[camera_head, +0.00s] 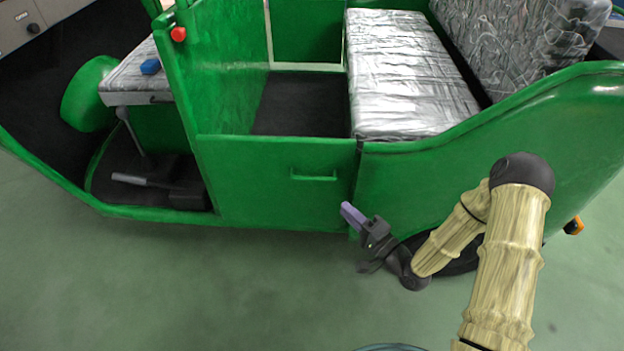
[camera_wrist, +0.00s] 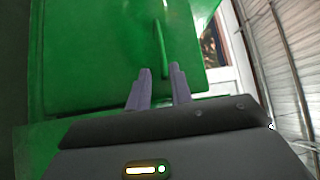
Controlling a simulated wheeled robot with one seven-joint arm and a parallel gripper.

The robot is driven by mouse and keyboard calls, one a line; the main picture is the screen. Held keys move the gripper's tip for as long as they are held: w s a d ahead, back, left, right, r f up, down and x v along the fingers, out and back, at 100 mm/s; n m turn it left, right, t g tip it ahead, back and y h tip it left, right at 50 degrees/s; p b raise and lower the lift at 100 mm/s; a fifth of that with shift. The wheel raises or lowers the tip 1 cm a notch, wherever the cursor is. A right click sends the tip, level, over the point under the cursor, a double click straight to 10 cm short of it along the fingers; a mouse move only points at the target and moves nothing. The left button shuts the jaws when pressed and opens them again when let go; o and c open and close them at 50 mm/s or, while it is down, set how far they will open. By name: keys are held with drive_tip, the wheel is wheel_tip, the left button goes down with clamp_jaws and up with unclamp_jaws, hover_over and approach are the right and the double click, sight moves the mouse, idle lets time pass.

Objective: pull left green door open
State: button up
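The green door (camera_head: 250,180) is the low panel in the middle of the rickshaw's side in the head view, and it looks closed. Its green handle (camera_head: 314,177) is a short horizontal bar near the door's right edge. My gripper (camera_head: 350,213) is to the lower right of the handle, close to the door's right edge. In the wrist view, the two purple fingers of my gripper (camera_wrist: 161,72) are apart with nothing held between them. The handle (camera_wrist: 160,45) stands ahead of the gap between the fingertips, on the door panel (camera_wrist: 90,55). Whether the fingertips touch the door cannot be told.
The green rickshaw body (camera_head: 450,185) continues right of the door, with a silver seat (camera_head: 405,75) behind it. The driver's seat (camera_head: 135,78) and open footwell are at the left. The green floor (camera_head: 200,290) in front of the door is clear.

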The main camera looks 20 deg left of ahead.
sight(312, 177)
drive_tip(key=b+x, duration=0.2)
drive_tip(key=x, duration=1.2)
drive_tip(key=shift+w+a+r+b, duration=0.1)
drive_tip(key=shift+a+b, duration=0.05)
drive_tip(key=shift+b, duration=0.15)
clamp_jaws()
